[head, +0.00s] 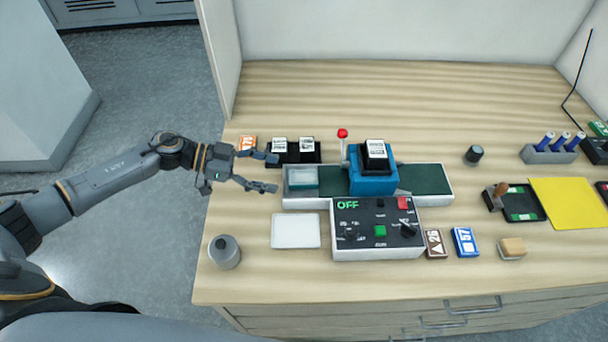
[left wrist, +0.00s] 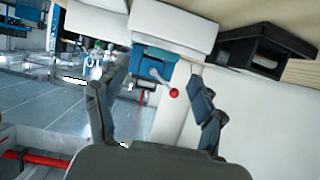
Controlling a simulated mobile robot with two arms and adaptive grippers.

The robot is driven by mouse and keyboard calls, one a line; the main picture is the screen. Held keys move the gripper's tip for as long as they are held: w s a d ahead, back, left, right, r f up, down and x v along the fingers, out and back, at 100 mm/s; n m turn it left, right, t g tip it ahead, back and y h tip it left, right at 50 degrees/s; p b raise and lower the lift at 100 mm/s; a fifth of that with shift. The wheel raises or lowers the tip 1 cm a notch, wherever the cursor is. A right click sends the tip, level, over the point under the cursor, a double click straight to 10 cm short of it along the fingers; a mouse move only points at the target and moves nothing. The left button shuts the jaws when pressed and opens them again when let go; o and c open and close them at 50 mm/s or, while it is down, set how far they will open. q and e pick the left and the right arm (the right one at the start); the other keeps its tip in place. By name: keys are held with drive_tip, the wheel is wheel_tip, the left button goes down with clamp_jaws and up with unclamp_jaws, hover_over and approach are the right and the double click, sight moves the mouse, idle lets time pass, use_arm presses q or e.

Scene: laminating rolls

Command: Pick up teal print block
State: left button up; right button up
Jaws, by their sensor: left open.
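A teal block (head: 304,183) shows in the head view at the left end of the dark green conveyor bed (head: 430,184), with a pale, translucent-looking part around or over it. I cannot tell exactly how it sits there. My left gripper (head: 276,173) is just left of it, fingers spread and pointing right toward it, with nothing between them. In the left wrist view the two fingers of my left gripper (left wrist: 152,92) are apart and empty. My right gripper is not in view.
A blue press (head: 372,184) with a red-knobbed lever (head: 342,133) stands right of the teal block. A black control box (head: 378,228) reading OFF is in front. A black holder (head: 293,158) is behind, a white pad (head: 296,231) and grey cylinder (head: 224,251) nearer.

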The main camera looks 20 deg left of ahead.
sight(294, 177)
use_arm(q)
drive_tip(key=shift+w+d, duration=0.1)
drive_tip(key=shift+d, duration=0.25)
drive_tip(key=p+x, duration=0.2)
drive_tip(key=x, duration=0.2)
drive_tip(key=shift+w+f, duration=0.1)
drive_tip(key=shift+d+f, duration=0.2)
drive_tip(key=shift+d, duration=0.05)
drive_tip(key=shift+a, duration=0.1)
drive_tip(key=c, duration=1.2)
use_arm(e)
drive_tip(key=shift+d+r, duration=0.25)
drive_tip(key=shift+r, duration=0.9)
